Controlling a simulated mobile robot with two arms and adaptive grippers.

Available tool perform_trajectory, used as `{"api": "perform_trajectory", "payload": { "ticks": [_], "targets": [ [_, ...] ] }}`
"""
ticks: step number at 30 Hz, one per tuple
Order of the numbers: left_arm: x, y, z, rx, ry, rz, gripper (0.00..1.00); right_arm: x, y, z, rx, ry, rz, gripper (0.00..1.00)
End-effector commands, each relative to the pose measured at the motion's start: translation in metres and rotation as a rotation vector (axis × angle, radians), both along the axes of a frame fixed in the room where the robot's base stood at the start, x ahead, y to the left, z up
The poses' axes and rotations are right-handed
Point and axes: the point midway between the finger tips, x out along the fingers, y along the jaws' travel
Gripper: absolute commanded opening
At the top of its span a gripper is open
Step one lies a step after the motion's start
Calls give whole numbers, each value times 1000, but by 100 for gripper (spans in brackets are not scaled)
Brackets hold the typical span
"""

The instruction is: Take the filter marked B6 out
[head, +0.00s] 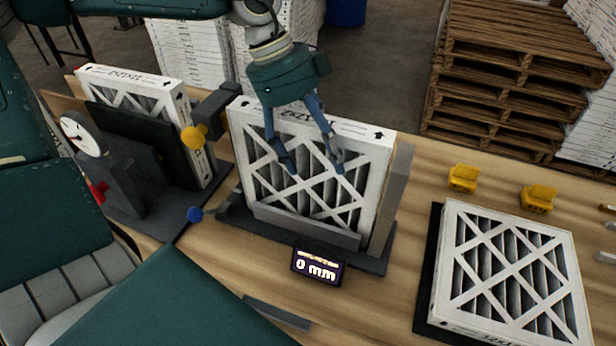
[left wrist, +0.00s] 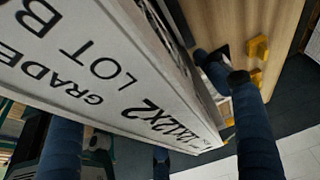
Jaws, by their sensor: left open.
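My left gripper (head: 313,166) hangs over the middle filter with its blue fingers spread and empty. In the head view both fingers overlap the upper front face of this white-framed, pleated filter (head: 345,212), which stands upright in a grey holder (head: 305,228). Whether they touch it I cannot tell. The left wrist view shows a white filter edge (left wrist: 100,75) between the blue fingers, printed "GRADE B", "LOT B" and "12x12x2". I cannot read a B6 mark on any filter. My right gripper is not in view.
Another filter (head: 135,82) stands in a dark fixture with a dial gauge (head: 84,134) at left. A third filter (head: 512,268) lies on a black mat at right. A display (head: 317,267) reads 0 mm. Yellow clips (head: 463,178) sit on the bench (head: 415,200); pallets (head: 515,70) stand behind.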

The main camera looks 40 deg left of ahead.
Motion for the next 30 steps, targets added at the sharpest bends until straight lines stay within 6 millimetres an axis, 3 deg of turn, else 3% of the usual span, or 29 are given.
{"api": "perform_trajectory", "payload": {
  "ticks": [17,27,30],
  "targets": [
    [0,0,-2,0,-1,0,71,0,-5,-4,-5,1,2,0],
    [0,0,-2,0,0,0,5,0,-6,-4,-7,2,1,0],
    [0,0,-2,-1,-1,0,5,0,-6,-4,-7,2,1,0]
  ]
}}
